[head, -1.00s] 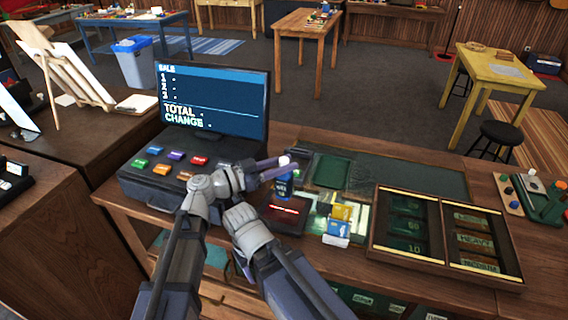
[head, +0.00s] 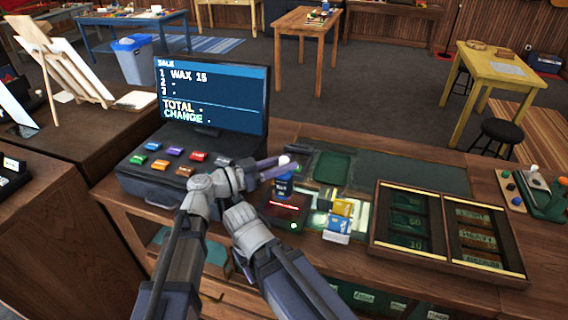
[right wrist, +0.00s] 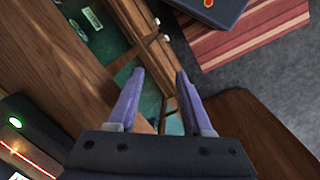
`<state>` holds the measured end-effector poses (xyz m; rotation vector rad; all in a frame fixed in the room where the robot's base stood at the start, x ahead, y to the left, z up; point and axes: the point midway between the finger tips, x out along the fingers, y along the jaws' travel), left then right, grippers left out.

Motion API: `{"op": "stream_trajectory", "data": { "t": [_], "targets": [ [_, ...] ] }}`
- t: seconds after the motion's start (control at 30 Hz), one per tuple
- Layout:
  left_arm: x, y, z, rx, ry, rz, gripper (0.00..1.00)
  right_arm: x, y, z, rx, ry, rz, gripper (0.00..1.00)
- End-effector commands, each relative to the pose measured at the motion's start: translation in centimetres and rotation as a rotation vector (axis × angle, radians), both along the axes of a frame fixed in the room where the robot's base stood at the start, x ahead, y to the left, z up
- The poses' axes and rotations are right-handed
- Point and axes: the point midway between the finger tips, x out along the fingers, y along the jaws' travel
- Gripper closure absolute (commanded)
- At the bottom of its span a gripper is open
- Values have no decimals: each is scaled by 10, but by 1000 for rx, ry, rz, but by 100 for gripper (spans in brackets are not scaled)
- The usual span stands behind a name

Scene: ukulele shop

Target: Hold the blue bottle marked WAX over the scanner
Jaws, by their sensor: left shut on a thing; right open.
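The blue bottle (head: 283,187) with a white cap is held upright in my left gripper (head: 280,164), which is shut on it near the top. The bottle is above the back of the scanner (head: 285,212), a dark box with a glowing red line and a green light. The register screen (head: 211,95) reads "WAX 15" on line 1, with TOTAL and CHANGE below. My right gripper (right wrist: 160,82) is open and empty in the right wrist view, pointing past the counter's edge; the scanner's lit line (right wrist: 30,155) shows at lower left there.
Yellow and blue boxes (head: 339,221) stand right of the scanner. A divided wooden tray (head: 374,228) with labelled compartments lies further right. The register keys (head: 163,164) are left of the gripper. A dark green mat (head: 333,168) lies behind.

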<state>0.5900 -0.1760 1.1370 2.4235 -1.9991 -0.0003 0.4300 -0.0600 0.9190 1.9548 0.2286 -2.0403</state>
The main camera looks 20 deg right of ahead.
Motion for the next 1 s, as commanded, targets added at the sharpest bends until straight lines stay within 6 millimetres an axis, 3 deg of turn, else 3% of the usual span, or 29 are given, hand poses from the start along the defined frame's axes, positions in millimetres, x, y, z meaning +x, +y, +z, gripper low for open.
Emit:
{"op": "stream_trajectory", "data": {
  "t": [0.03, 0.53, 1.0],
  "targets": [
    [0, 0, 13, -1, 0, 0, 100, 0, 0, 13, 0, 0, 0, 50],
    [0, 0, 69, -1, 0, 0, 100, 0, 0, 69, 0, 0, 0, 50],
    [0, 0, 71, -1, 0, 0, 100, 0, 0, 70, 0, 0, 1, 50]
  ]
}}
